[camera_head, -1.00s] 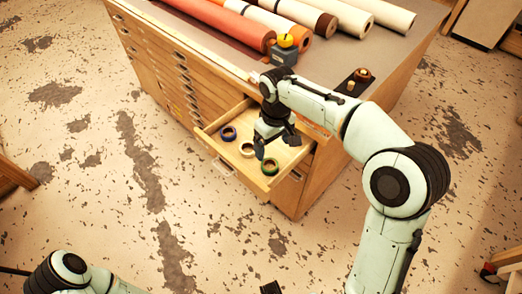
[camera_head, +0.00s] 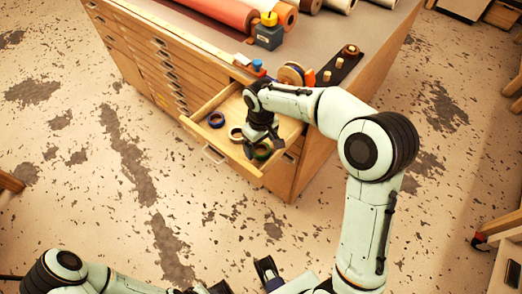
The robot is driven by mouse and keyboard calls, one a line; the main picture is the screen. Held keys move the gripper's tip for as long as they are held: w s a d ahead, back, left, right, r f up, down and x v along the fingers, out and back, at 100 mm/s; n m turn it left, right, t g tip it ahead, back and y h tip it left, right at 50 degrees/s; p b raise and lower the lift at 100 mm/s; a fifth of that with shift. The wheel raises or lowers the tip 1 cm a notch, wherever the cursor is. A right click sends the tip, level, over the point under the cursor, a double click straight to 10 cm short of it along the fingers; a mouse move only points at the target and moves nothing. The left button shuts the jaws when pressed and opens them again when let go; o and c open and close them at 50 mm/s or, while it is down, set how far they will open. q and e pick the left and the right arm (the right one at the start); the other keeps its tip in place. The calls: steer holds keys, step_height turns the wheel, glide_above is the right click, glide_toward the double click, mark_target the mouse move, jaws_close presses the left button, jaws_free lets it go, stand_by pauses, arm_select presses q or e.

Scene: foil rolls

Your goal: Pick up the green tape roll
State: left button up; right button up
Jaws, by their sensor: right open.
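The green tape roll (camera_head: 263,153) lies in the open drawer near its front right corner. It is partly hidden by my right gripper (camera_head: 265,150). That gripper is open, pointing down, with its dark fingers on either side of the roll in this view. I cannot tell whether they touch it. A tan tape roll (camera_head: 236,134) and a dark blue tape roll (camera_head: 216,119) lie to the left in the same drawer. My left arm (camera_head: 95,272) comes in at the lower left; the state of its gripper at the bottom edge is unclear.
The drawer's front wall (camera_head: 222,158) and sides surround the rolls. On the cabinet top (camera_head: 330,38) stand a grey block dispenser (camera_head: 268,36), foil rolls (camera_head: 228,12) and a dark holder with small pegs (camera_head: 339,66).

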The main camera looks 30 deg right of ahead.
step_height(320, 180, down, 2)
steer(key=shift+c, duration=0.4)
steer(key=c, duration=1.1)
steer(key=shift+r, duration=0.1)
